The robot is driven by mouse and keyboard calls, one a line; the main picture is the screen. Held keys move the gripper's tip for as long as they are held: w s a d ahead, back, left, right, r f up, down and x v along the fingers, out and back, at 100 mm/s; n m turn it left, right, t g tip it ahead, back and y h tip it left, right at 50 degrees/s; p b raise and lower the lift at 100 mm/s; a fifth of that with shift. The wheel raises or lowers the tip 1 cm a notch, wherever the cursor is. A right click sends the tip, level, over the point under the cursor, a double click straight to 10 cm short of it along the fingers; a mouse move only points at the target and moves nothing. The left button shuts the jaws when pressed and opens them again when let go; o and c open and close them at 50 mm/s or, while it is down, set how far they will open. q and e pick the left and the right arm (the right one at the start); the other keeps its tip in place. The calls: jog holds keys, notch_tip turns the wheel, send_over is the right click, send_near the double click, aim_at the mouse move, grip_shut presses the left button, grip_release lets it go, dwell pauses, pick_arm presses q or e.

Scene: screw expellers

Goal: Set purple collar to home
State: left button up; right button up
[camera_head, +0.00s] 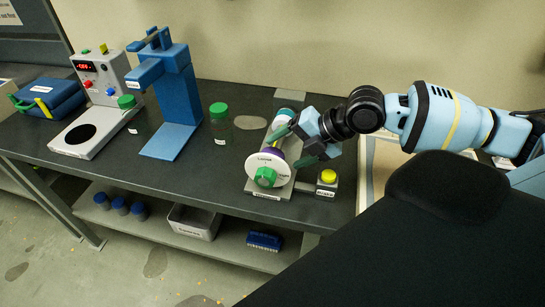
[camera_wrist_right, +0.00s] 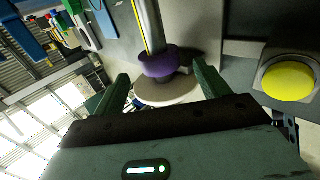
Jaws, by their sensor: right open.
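The purple collar (camera_wrist_right: 159,62) sits around a shaft just behind a white disc (camera_wrist_right: 168,91) in the right wrist view. My right gripper (camera_head: 293,147) reaches in from the right at the expeller. Its fingers are open, one on each side of the collar in the wrist view (camera_wrist_right: 163,72). I cannot tell whether they touch it. My left gripper is out of view.
A yellow button (camera_head: 328,176) on a grey box stands right of the expeller; it also shows in the wrist view (camera_wrist_right: 289,81). A green-lidded jar (camera_head: 219,122), a blue press (camera_head: 172,95) and a grey instrument (camera_head: 98,90) stand to the left. The front left of the bench is clear.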

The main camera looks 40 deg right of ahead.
aim_at(280, 154)
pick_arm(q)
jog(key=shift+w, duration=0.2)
pick_arm(e)
jog(key=shift+x, duration=2.8)
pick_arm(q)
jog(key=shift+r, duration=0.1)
